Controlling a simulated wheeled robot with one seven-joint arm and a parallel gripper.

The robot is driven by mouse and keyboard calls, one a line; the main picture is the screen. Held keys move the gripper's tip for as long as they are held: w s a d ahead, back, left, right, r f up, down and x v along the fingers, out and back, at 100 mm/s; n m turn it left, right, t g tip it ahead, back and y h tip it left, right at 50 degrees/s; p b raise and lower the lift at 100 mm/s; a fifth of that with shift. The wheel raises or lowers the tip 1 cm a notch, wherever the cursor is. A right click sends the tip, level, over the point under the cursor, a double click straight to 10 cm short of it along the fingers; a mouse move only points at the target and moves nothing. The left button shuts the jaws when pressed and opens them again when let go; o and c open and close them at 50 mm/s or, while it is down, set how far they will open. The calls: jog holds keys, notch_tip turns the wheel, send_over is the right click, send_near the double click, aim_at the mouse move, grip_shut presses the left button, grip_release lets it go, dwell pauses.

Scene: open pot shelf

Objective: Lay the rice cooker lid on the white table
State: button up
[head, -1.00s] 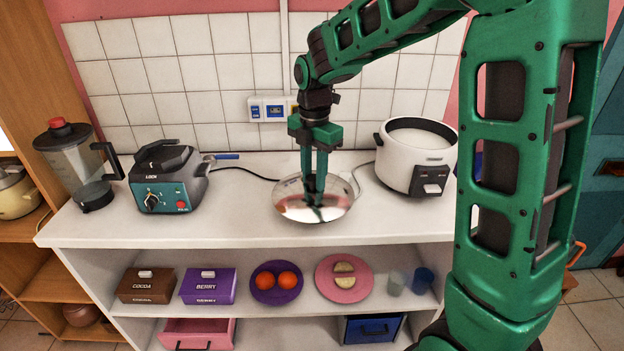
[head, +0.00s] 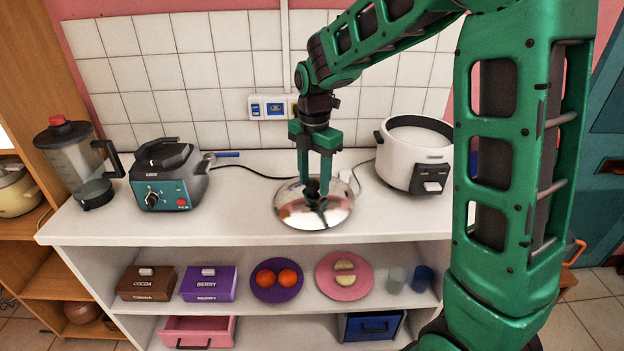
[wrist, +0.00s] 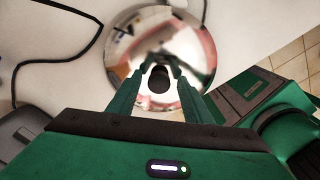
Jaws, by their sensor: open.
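The rice cooker lid (head: 296,216) is a shiny round metal disc with a dark knob, lying on the white table (head: 240,226) in the head view. In the wrist view the lid (wrist: 197,50) lies below my gripper, its dark knob (wrist: 159,80) showing between the fingers. My gripper (head: 315,188) points down just above the lid's middle, fingers apart on either side of the knob. It is open and does not grip the knob. The white rice cooker (head: 402,165) stands uncovered to the right of the lid.
A teal-fronted appliance (head: 168,193) and a blender (head: 82,160) stand on the left. A dark cable (head: 250,171) runs behind the lid. Boxes and plates sit on the shelf below. The tabletop left of the lid is clear.

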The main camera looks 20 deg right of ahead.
aim_at(314, 183)
notch_tip(314, 183, up, 13)
jog(key=shift+f, duration=0.15)
dwell(0.4)
jog(key=s+d+f+m, duration=0.3)
jog(key=s+d+m, duration=1)
jog(key=s+m, duration=0.3)
jog(key=s+d+f+m, duration=0.2)
jog(key=s+f+m, duration=0.1)
jog(key=s+m, duration=0.4)
jog(key=s+d+f+m, duration=0.2)
jog(key=s+f+m, duration=0.2)
jog(key=s+m, duration=0.2)
jog(key=s, duration=0.2)
jog(key=shift+s+m, duration=0.3)
jog(key=shift+m, duration=0.1)
